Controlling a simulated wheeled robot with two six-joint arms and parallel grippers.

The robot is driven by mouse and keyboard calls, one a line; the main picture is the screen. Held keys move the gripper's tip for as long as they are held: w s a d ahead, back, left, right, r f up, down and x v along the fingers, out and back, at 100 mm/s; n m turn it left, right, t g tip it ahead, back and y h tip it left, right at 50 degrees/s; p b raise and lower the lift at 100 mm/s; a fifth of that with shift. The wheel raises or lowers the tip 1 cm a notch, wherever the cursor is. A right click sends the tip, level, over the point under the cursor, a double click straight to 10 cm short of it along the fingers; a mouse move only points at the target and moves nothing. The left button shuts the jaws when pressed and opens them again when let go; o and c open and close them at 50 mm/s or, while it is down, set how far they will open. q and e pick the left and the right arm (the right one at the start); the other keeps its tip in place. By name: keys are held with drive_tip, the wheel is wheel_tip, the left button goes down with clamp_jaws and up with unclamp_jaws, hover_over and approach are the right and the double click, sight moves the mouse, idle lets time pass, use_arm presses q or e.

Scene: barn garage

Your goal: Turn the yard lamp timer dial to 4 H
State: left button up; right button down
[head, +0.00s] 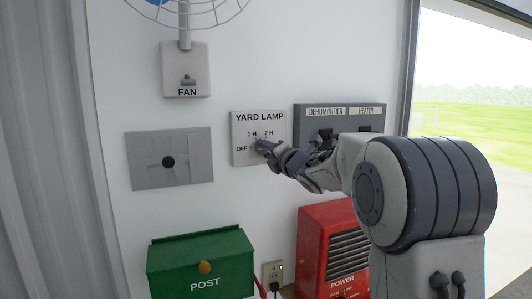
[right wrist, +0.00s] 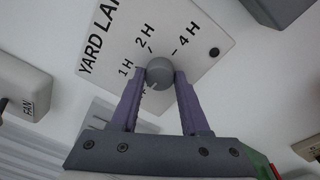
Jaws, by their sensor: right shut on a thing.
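The yard lamp timer is a white square panel (head: 240,122) on the wall, lettered YARD LAMP, with OFF, 1 H and 2 H readable in the head view. In the right wrist view, the panel (right wrist: 112,62) also shows 4 H. Its round grey dial (right wrist: 160,70) sits between the two purple fingers of my right gripper (right wrist: 160,77), which is shut on it. A small light mark on the dial faces lower left in that view, on the side of the partly hidden OFF label. In the head view my right gripper (head: 262,147) covers the dial. My left gripper is not in view.
A dark dehumidifier and heater panel (head: 340,118) is close on the right, partly behind my right arm. A fan switch (head: 185,60) and a grey plate (head: 145,160) are to the left. Below are a green post box (head: 200,262) and a red power unit (head: 318,222).

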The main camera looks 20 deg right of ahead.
drive_tip(key=m+b, duration=0.2)
drive_tip(key=m, duration=0.2)
drive_tip(key=shift+f, duration=0.15)
drive_tip(key=m+b, duration=0.1)
drive_tip(key=m, duration=0.4)
drive_tip(key=shift+t+b, duration=0.3)
drive_tip(key=shift+t, duration=0.1)
drive_tip(key=m+b, duration=0.1)
drive_tip(key=m, duration=0.4)
drive_tip(key=shift+a+h, duration=0.1)
drive_tip(key=shift+h, duration=0.3)
drive_tip(key=m, duration=0.4)
drive_tip(key=shift+m+h, duration=0.4)
drive_tip(key=m, duration=0.5)
drive_tip(key=shift+a+h, duration=0.1)
drive_tip(key=shift+h, duration=0.2)
drive_tip(key=m, duration=0.5)
drive_tip(key=shift+h, duration=0.3)
drive_tip(key=m+p, duration=0.1)
drive_tip(key=m, duration=0.3)
drive_tip(key=shift+m+p, duration=0.3)
drive_tip(key=shift+p, duration=0.05)
drive_tip(key=shift+m+g+h+p, duration=0.3)
drive_tip(key=shift+m+p, duration=0.4)
drive_tip(key=shift+m, duration=1.2)
